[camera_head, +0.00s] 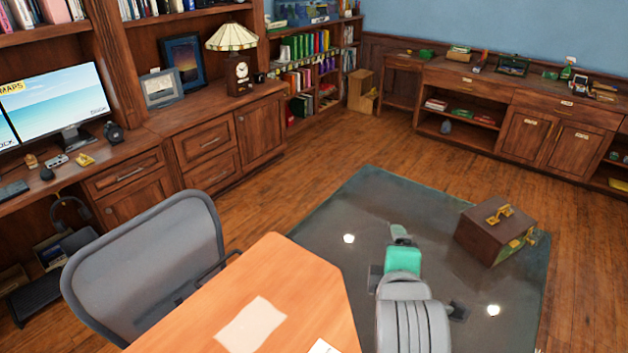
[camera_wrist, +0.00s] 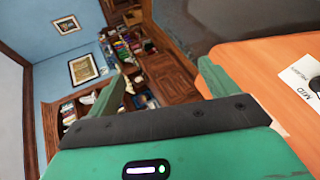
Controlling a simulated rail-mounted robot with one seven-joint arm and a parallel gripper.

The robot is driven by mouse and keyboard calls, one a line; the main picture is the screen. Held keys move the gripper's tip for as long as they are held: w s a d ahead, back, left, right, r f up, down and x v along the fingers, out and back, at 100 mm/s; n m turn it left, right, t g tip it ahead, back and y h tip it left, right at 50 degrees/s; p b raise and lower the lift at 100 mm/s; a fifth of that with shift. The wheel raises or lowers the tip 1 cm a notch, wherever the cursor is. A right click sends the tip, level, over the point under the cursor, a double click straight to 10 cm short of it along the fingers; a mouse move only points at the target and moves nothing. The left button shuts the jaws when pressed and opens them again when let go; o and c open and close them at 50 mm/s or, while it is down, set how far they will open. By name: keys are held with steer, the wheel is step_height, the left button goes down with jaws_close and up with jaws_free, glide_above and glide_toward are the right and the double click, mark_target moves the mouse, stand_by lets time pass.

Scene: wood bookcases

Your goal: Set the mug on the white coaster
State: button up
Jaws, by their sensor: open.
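My gripper (camera_wrist: 158,82) is green with a dark band; its two fingers stand apart with nothing between them. In the head view my gripper (camera_head: 401,236) is in front of me over the dark rug, right of the orange desk. I cannot make out a mug in either view. A flat white square (camera_head: 252,325) lies on the desk; I cannot tell whether it is the coaster or paper. In the wrist view a white printed sheet (camera_wrist: 297,72) lies on the desk at the right edge, with a small dark thing partly on it, cut off by the frame.
The orange desk (camera_head: 270,270) is at the front, with a grey chair (camera_head: 150,260) to its left. A brown box with brass fittings (camera_head: 485,238) stands on the rug (camera_head: 375,200) right of my arm. Bookcases and low cabinets line the walls. The wood floor between is clear.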

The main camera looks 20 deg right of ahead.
steer(key=s+a+r+m+t+y, duration=0.2)
steer(key=a+r+m+t, duration=0.25)
steer(key=a+r, duration=0.6)
steer(key=s+a+r+m+t+y, duration=0.1)
steer(key=s+a+r+m+t, duration=0.3)
steer(key=a+r, duration=0.7)
steer(key=s+a+r+m+t+y, duration=0.3)
steer(key=s+a+r+m+t, duration=0.1)
steer(key=s+r, duration=0.3)
step_height(320, 180, up, 2)
steer(key=shift+s+a+r+t, duration=0.1)
steer(key=shift+s+a+t, duration=0.25)
steer(key=shift+t, duration=0.3)
steer(key=shift+w, duration=0.1)
